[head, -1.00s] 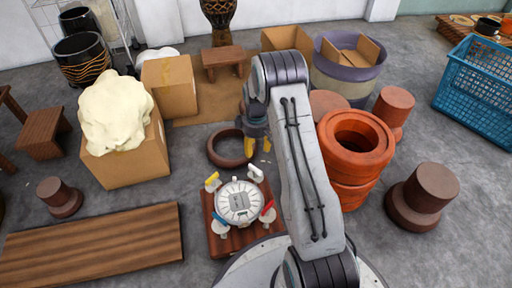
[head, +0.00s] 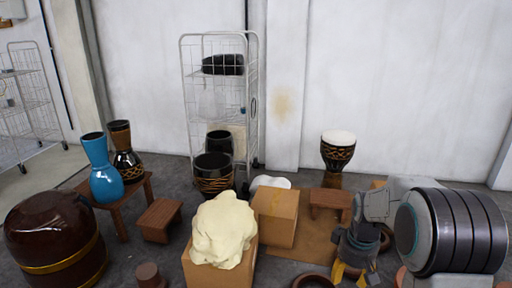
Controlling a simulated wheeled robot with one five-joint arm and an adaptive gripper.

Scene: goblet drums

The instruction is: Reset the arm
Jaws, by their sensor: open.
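My arm fills the lower right of the head view, its large dark ribbed joint close to the camera. My gripper (head: 351,275) hangs below the grey wrist near the bottom edge, with its yellow fingers pointing down and spread apart. The gripper is open and I see nothing between the fingers. The fingertips are near the bottom edge of the picture, close to a brown ring (head: 313,281) on the left.
Left of my gripper are a cardboard box (head: 275,218) and a cream lump (head: 223,232) on another box. A small wooden stool (head: 330,201) and a goblet drum (head: 338,152) stand behind. A wire rack (head: 250,100) stands at the wall. Blue vase-shaped drum (head: 104,172) stands left.

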